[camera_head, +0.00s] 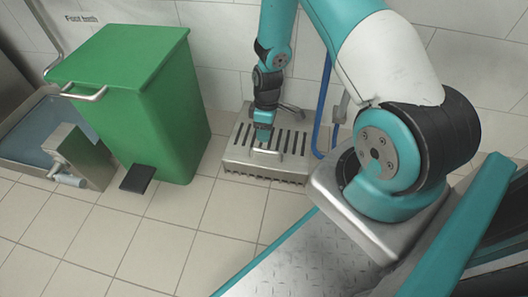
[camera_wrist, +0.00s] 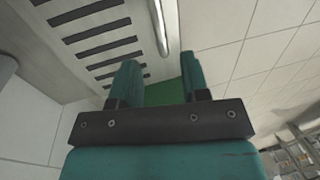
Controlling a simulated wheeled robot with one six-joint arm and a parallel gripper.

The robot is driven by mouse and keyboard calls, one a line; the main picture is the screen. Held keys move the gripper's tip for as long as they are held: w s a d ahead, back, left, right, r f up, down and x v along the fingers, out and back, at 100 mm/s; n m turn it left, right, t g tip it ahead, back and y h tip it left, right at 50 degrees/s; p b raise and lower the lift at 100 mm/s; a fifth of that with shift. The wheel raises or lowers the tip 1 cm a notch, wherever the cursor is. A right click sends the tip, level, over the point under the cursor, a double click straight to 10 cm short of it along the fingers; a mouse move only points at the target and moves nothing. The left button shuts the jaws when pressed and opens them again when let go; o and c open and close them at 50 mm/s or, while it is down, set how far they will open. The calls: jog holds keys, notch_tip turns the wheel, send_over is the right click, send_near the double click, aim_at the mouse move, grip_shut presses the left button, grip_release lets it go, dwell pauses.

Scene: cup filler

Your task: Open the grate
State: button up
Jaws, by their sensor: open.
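The grate (camera_head: 240,158) is a metal box with dark slots on top, standing on the floor against the wall. A bar handle (camera_head: 268,153) sits on its top near the front. My gripper (camera_head: 263,139) points down just above the grate, close to the handle. In the wrist view my gripper (camera_wrist: 160,75) has its two teal fingers apart with nothing between them. The handle shows there as a bright metal bar (camera_wrist: 160,28) beyond the fingertips, roughly in line with the gap. The slotted top of the grate (camera_wrist: 75,30) lies to its left. Whether the fingers touch the handle is unclear.
A green pedal bin (camera_head: 160,110) stands left of the grate, with a black pedal (camera_head: 138,178) in front. A metal foot bath (camera_head: 30,135) is at the far left. A blue hose (camera_head: 323,110) hangs right of the grate. The tiled floor in front (camera_head: 150,240) is clear.

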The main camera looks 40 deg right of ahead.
jog(key=b, duration=0.3)
send_over(264, 146)
jog(key=s+a, duration=0.3)
jog(key=s, duration=0.1)
jog(key=f, duration=0.6)
jog(key=shift+w+f, duration=0.2)
grip_shut()
